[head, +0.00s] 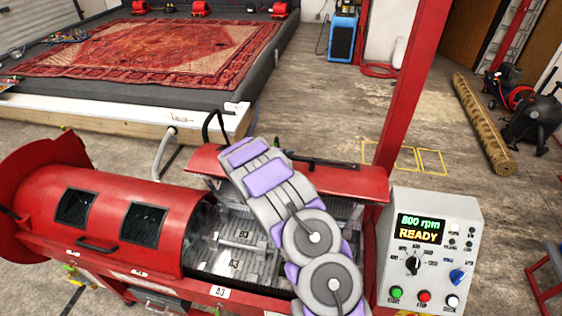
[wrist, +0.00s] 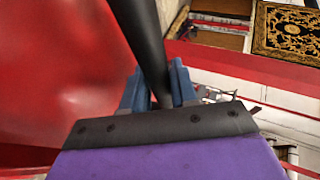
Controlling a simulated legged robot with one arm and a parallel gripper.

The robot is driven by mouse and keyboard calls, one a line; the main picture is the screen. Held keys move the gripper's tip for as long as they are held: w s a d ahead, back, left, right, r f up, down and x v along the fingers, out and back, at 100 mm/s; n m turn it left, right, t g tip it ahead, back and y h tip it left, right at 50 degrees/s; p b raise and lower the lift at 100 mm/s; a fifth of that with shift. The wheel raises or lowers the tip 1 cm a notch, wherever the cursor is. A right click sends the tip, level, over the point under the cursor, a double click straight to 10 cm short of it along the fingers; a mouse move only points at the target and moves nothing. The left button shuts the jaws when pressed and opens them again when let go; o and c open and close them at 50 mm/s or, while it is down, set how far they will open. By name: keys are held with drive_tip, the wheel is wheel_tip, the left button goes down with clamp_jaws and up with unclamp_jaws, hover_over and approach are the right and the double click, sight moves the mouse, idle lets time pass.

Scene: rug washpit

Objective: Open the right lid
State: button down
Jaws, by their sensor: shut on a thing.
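The right lid (head: 345,181) is a red curved cover, raised at the back of the long red machine. The metal interior (head: 235,262) shows in front of it, partly hidden by my arm. A black handle bar (head: 325,162) shows at the lid's upper edge. In the wrist view, my gripper (wrist: 157,82) has its blue fingers on both sides of the black bar (wrist: 143,35) and is shut on it. Red lid surface (wrist: 60,75) fills the left of that view. In the head view my arm hides the grip. The left lid (head: 115,215), with two dark windows, is down.
A control box (head: 430,245) reading "800 rpm READY" stands right of the machine, by a red post (head: 405,85). A patterned rug (head: 150,50) lies in the pit behind. A rolled rug (head: 482,125) and black machine (head: 535,115) are at right. The floor between is mostly clear.

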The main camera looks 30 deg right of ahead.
drive_tip(key=shift+a+f, duration=0.1)
drive_tip(key=shift+f, duration=0.05)
drive_tip(key=c, duration=1.2)
unclamp_jaws()
drive_tip(key=shift+o, duration=1.2)
drive_tip(key=shift+w+d, duration=0.1)
drive_tip(key=shift+d, duration=0.1)
drive_tip(key=b+v, duration=0.1)
drive_tip(key=v, duration=1.6)
drive_tip(key=shift+a+b, duration=0.2)
drive_tip(key=shift+b, duration=0.1)
